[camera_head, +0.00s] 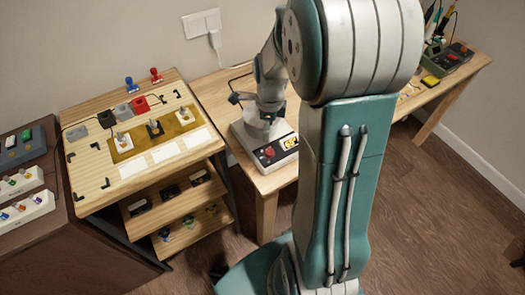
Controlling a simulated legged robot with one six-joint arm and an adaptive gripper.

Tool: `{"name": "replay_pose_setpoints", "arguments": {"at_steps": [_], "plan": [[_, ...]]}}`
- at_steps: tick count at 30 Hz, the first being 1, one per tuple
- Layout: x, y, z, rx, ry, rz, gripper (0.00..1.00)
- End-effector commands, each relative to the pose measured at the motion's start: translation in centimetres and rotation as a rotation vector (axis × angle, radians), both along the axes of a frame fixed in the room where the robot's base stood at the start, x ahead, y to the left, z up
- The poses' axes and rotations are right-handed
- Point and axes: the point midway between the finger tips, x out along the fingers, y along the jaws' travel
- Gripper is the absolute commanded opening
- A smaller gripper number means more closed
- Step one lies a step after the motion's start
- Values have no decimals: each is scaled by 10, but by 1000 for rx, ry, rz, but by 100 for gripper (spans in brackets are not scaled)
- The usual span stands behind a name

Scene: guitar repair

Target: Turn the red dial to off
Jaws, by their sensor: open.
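A white box-shaped device (252,150) stands on the middle wooden table. A red dial (269,152) sits on its dark front panel, beside a yellow label (290,142). The dial's exact setting is too small to read. My gripper (267,118) points down above the device's top, behind the dial and apart from it in the picture. It is open and nothing shows in it. Its fingertips are hard to make out against the grey parts on the device.
A wooden board (88,172) at left holds switches and pedal-like parts, with shelves below. Trays of coloured parts (22,208) lie farther left. A bench at back right carries green equipment (441,62) with a small red knob. My arm hides part of the middle table.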

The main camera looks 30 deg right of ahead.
Motion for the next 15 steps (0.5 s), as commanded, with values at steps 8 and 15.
{"name": "replay_pose_setpoints", "arguments": {"at_steps": [8, 15], "plan": [[-4, 6, -52, -3, 6, 0, 76], [-5, 10, -86, -6, 5, 2, 76]]}}
